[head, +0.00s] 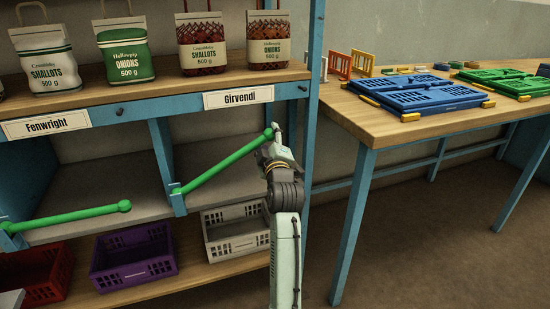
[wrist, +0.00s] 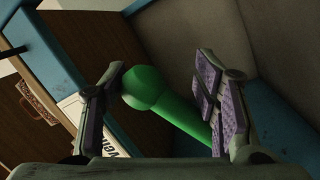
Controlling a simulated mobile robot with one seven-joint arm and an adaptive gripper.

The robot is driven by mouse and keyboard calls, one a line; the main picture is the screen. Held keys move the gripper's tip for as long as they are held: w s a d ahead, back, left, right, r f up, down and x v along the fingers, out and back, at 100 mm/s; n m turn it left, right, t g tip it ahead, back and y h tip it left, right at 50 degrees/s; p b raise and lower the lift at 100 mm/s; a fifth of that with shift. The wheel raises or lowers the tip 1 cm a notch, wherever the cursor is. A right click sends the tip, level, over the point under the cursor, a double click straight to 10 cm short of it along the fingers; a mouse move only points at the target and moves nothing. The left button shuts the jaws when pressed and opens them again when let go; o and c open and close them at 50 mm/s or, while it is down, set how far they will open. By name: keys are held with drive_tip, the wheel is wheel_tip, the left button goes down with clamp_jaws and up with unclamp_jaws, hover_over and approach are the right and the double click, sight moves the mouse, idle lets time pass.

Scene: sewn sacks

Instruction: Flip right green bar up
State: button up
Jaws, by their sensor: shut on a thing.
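The right green bar (head: 225,160) runs from its hinge on the blue upright up to the right, to a round knob at its raised end. It is tilted upward across the lower bay opening. My gripper (head: 272,140) is at that knob end, shut on the bar. In the wrist view, the bar's green knob (wrist: 145,86) shows between the two purple-padded fingers of my gripper (wrist: 160,75). The left green bar (head: 70,215) lies nearly level, only slightly raised at its knob, across the left bay.
Sacks of shallots (head: 47,62) and onions (head: 126,50) stand on the upper shelf (head: 165,88). Red, purple (head: 133,258) and white crates (head: 236,232) sit below. A wooden table (head: 400,130) with blue (head: 420,95) and green folded crates stands right.

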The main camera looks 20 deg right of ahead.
drive_tip(key=shift+a+r+n+y, duration=0.1)
drive_tip(key=shift+a+r+n, duration=0.3)
drive_tip(key=shift+a+r, duration=0.3)
drive_tip(key=shift+a+r+n+y, duration=0.1)
drive_tip(key=shift+a+r+n, duration=0.35)
drive_tip(key=shift+r, duration=0.5)
drive_tip(key=shift+a+r+n+y, duration=0.1)
drive_tip(key=shift+a+r+n, duration=0.25)
drive_tip(key=shift+a+r, duration=0.35)
drive_tip(key=shift+r, duration=0.1)
drive_tip(key=o, duration=1.8)
drive_tip(key=shift+d, duration=0.1)
drive_tip(key=shift+c, duration=0.2)
drive_tip(key=shift+d, duration=0.1)
drive_tip(key=shift+s, duration=0.3)
drive_tip(key=s+a+f, duration=0.1)
drive_tip(key=s, duration=1)
drive_tip(key=shift+a+f, duration=0.2)
drive_tip(key=shift+f, duration=0.1)
drive_tip(key=shift+s, duration=0.1)
